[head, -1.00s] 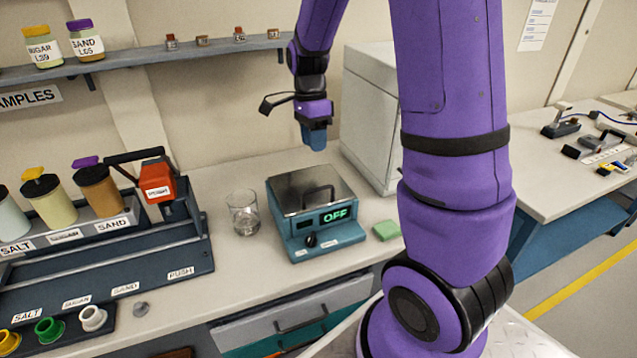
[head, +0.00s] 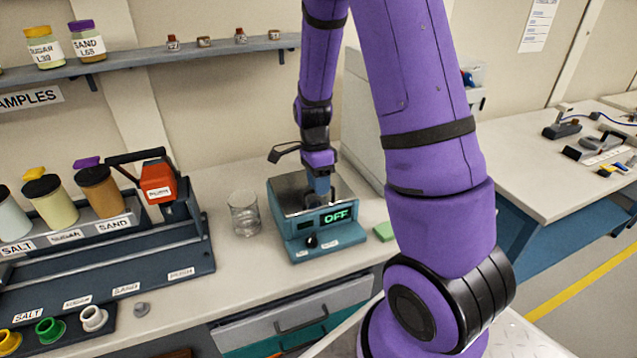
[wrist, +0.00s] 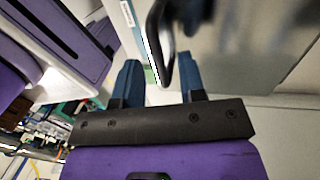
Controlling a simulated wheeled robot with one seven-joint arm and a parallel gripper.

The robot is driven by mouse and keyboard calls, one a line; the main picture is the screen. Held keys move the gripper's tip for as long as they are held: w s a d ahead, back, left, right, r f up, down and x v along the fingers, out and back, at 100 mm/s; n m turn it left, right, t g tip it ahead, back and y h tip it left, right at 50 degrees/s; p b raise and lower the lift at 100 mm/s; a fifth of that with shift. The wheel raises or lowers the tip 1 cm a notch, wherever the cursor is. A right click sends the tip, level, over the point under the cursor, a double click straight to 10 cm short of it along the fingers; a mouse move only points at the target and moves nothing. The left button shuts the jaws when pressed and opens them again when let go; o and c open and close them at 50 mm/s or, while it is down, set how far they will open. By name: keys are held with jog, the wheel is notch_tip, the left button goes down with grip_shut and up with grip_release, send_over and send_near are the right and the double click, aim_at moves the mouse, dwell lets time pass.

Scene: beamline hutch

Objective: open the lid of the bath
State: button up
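The bath (head: 325,240) is a teal box on the bench with a green OFF display and a black knob. Its shiny metal lid (head: 289,200) lies flat on top, partly hidden by my gripper (head: 321,194). The lid also shows in the wrist view (wrist: 245,50). My gripper points down over the lid. In the wrist view, my gripper (wrist: 162,82) has its two blue fingers spread apart. The dark lid handle (wrist: 163,45) shows between the fingers, with gaps at its sides; I cannot tell whether it touches either one.
A clear glass beaker (head: 244,213) stands just left of the bath. A green block (head: 384,231) lies to its right. A large pale cabinet (head: 362,120) stands behind on the right. A dispenser rack (head: 150,248) fills the left of the bench.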

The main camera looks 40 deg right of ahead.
grip_shut()
dwell(0.3)
